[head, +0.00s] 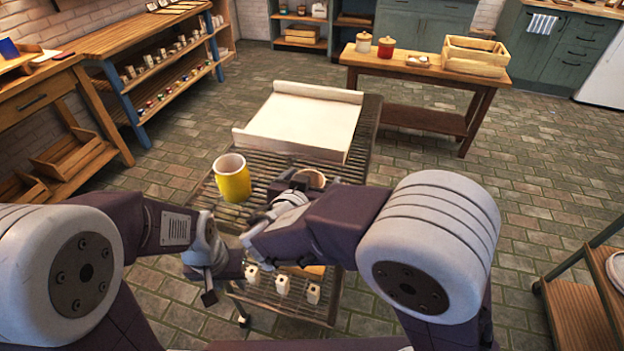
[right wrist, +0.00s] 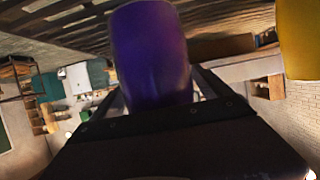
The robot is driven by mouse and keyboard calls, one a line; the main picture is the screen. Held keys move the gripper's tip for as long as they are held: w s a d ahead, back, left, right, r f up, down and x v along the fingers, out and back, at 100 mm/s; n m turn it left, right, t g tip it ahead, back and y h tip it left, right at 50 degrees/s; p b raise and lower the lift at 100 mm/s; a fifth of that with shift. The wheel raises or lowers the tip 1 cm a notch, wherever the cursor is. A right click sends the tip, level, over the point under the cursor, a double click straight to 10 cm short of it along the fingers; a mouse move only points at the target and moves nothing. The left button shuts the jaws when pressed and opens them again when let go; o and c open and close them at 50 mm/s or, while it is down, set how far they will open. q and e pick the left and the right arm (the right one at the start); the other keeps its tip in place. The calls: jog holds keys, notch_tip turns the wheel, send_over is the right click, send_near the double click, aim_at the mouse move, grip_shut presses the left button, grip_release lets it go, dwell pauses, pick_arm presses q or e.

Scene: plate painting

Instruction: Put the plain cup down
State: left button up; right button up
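A purple cup (right wrist: 150,55) is between the fingers of my right gripper in the right wrist view, and the gripper looks shut on it. In the head view its pale rim (head: 311,179) shows just beyond my right gripper (head: 296,186), which hides most of the cup. I cannot tell if its base touches the slatted rack (head: 205,205). A yellow cup (head: 232,178) stands upright on the rack to the left, apart from the purple cup; it also shows in the right wrist view (right wrist: 299,40). My left gripper (head: 222,283) looks open and empty near the rack's front left.
A white board with raised edges (head: 305,118) lies on the far part of the rack. A wooden table (head: 425,72) with jars and a crate (head: 475,56) stands beyond. Shelves (head: 165,65) line the left wall.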

jog(key=shift+r, duration=0.2)
jog(key=shift+s+a+r+p, duration=0.1)
jog(key=shift+s+a+p, duration=0.05)
jog(key=shift+s+p, duration=0.15)
jog(key=v, duration=1.1)
jog(key=shift+s, duration=0.2)
